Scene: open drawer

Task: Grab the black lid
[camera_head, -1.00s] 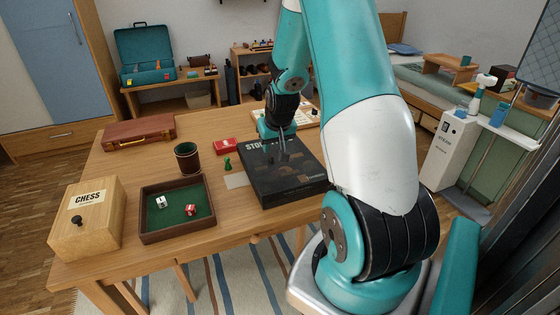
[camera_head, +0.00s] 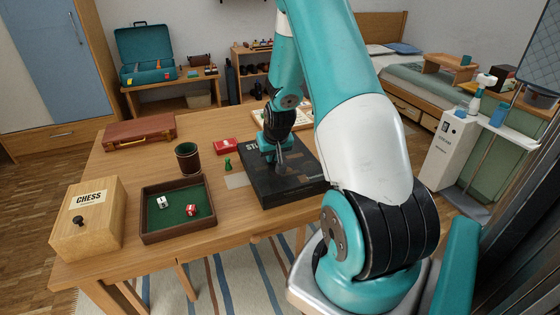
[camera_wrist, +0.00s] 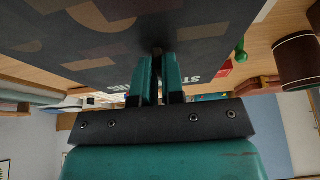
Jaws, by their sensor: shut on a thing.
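The black lid (camera_head: 287,184) tops a flat box on the table, right of the dice tray, with pale lettering partly hidden by my arm. My gripper (camera_head: 279,163) is down at the lid, fingers pointing down. In the wrist view the lid (camera_wrist: 110,50) fills the upper left, and my gripper (camera_wrist: 158,58) is shut on a small dark part at the lid's surface. The contact is small and partly hidden by the fingers. The lid looks level, and I cannot tell whether it is raised from the box.
The wooden table (camera_head: 215,225) also holds a chess box (camera_head: 88,225), a green-lined dice tray (camera_head: 176,232), a dice cup (camera_head: 188,158), a green pawn (camera_head: 227,165), a red box (camera_head: 225,146) and a brown case (camera_head: 139,132).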

